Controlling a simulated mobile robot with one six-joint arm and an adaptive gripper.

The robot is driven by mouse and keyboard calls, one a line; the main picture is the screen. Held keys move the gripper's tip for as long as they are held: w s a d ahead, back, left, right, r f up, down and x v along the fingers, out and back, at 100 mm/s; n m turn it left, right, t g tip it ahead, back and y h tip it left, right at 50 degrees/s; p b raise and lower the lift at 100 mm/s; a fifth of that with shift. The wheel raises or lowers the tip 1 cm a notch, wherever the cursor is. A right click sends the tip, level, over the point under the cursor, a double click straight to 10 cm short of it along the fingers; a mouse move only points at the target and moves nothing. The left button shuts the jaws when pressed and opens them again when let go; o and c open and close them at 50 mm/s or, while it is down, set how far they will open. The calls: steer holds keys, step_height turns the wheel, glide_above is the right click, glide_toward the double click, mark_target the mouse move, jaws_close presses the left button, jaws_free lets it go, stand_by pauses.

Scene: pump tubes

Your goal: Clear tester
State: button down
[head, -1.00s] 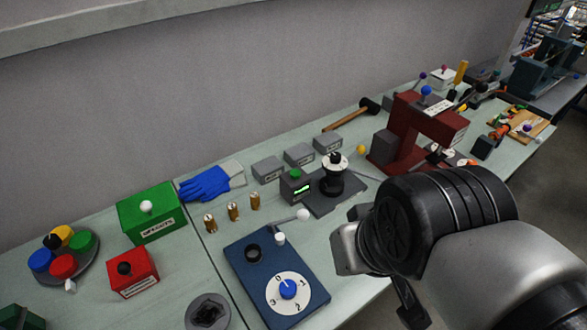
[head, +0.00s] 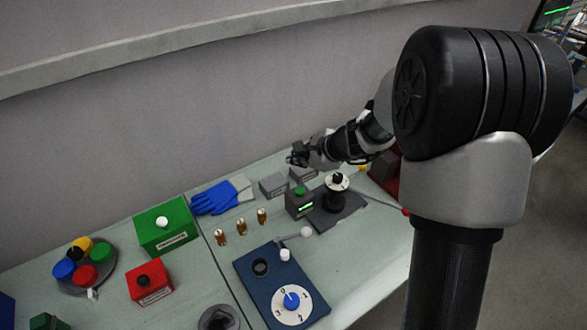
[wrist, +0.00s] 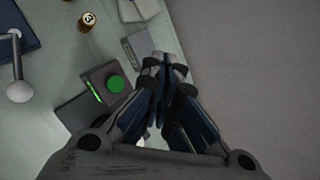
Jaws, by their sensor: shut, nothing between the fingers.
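A dark grey box with a green button and lit green display (head: 301,204) stands beside a dark plate (head: 350,208) bearing a black round post with a white dial (head: 336,186). This looks like the tester, though its label is not readable. The green button also shows in the wrist view (wrist: 115,83). My gripper (head: 296,157) is shut and empty, raised above the bench near the grey blocks behind the box. In the wrist view its closed fingertips (wrist: 163,62) are just right of the button and apart from it.
A blue panel (head: 262,293) with a numbered knob and white-ball lever lies in front. Several brass pieces (head: 241,226) stand left of the box. Blue gloves (head: 214,199), a green box (head: 164,230) and a red box (head: 151,284) are further left. My arm hides the bench at right.

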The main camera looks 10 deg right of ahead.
mark_target(298, 193)
steer(key=shift+d+f, duration=0.1)
stand_by(0.3)
step_height(298, 193, down, 9)
steer(key=b, duration=0.7)
steer(key=shift+b, duration=0.3)
stand_by(0.9)
steer(key=shift+f+b, duration=0.35)
steer(key=shift+b, duration=0.15)
steer(key=shift+f+b, duration=0.45)
steer(key=shift+f, duration=0.15)
stand_by(0.7)
steer(key=shift+r, duration=0.1)
steer(key=shift+r+p, duration=0.8)
steer(key=shift+r, duration=0.15)
